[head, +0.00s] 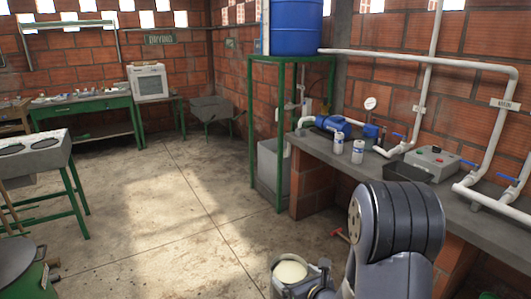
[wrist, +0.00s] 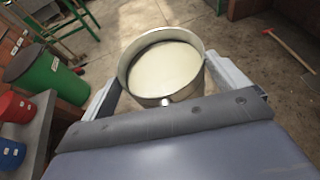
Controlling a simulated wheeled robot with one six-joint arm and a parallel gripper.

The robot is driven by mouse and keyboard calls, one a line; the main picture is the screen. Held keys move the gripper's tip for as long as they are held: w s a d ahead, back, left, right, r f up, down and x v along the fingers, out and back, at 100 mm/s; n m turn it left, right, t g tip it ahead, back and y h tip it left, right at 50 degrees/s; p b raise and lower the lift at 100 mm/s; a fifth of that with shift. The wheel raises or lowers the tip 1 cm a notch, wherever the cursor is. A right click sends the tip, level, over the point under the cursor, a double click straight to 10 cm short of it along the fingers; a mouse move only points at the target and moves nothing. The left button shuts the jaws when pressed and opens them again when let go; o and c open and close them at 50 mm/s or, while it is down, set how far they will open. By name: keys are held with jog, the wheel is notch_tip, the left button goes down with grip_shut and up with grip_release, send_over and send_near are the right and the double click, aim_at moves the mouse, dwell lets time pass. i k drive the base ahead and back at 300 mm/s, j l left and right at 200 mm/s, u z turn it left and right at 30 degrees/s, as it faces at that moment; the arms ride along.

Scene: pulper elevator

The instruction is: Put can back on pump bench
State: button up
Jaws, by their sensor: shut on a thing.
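The can has a metal rim and a pale cream round top, and it shows at the bottom of the head view (head: 291,271). In the wrist view the can (wrist: 165,72) sits between the two fingers. My gripper (wrist: 166,84) is shut on the can; it also shows in the head view (head: 300,284), in front of and below the bench. The can's lower part is hidden. The pump bench (head: 352,168) is a grey slab on brick along the right wall. My arm covers part of its front.
The bench carries a blue pump (head: 333,125), two small pale cans (head: 348,148), a control box (head: 432,162) and white pipes (head: 405,148). A blue tank (head: 297,27) stands on a green frame (head: 251,120). A red-headed tool (head: 337,233) lies on the floor. The middle floor is clear.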

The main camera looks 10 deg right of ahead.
aim_at(369, 171)
jog(key=i+j+z, duration=0.1)
jog(key=i+z, duration=0.2)
jog(key=i, duration=0.25)
jog(key=i+j+z, duration=0.2)
jog(key=i+z, duration=0.15)
jog(key=i, duration=0.15)
jog(key=i+j+z, duration=0.2)
jog(key=z, duration=0.15)
jog(key=i+j+z, duration=0.55)
jog(key=z, duration=0.15)
